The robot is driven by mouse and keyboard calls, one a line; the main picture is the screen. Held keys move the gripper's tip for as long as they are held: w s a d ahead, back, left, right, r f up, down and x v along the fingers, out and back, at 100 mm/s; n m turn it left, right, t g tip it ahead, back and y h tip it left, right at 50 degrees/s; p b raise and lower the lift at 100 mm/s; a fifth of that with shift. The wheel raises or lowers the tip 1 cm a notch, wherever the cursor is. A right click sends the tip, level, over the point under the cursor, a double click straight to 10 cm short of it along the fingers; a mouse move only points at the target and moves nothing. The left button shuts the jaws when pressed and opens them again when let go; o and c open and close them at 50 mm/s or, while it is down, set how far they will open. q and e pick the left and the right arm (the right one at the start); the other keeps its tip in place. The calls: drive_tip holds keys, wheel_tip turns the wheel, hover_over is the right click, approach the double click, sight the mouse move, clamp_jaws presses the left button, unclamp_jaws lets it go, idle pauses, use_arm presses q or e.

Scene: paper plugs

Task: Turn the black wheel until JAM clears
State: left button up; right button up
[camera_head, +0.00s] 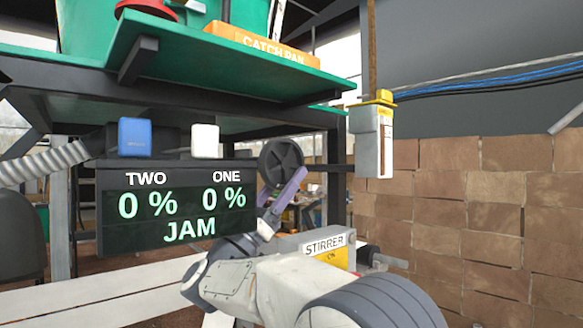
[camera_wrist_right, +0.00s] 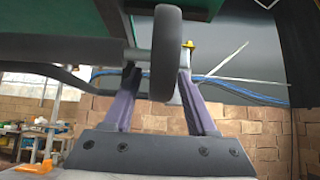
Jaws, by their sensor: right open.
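The black wheel (camera_head: 281,160) sits under the green platform, right of the dark display (camera_head: 176,205). In the right wrist view the wheel (camera_wrist_right: 167,50) is seen edge-on between the two spread fingers of my right gripper (camera_wrist_right: 158,75). The fingers stand apart on either side of the rim, and I cannot tell whether either touches it. My left gripper is not in view.
A blue block (camera_head: 135,137) and a white block (camera_head: 205,141) sit above the display. An orange catch pan (camera_head: 262,45) lies on the green platform (camera_head: 185,55). A grey box labelled STIRRER (camera_head: 325,247) is beside my right arm. A yellow-topped gauge (camera_head: 374,138) hangs at right.

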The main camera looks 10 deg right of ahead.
drive_tip(key=shift+x, duration=1.05)
drive_tip(key=shift+c, duration=0.3)
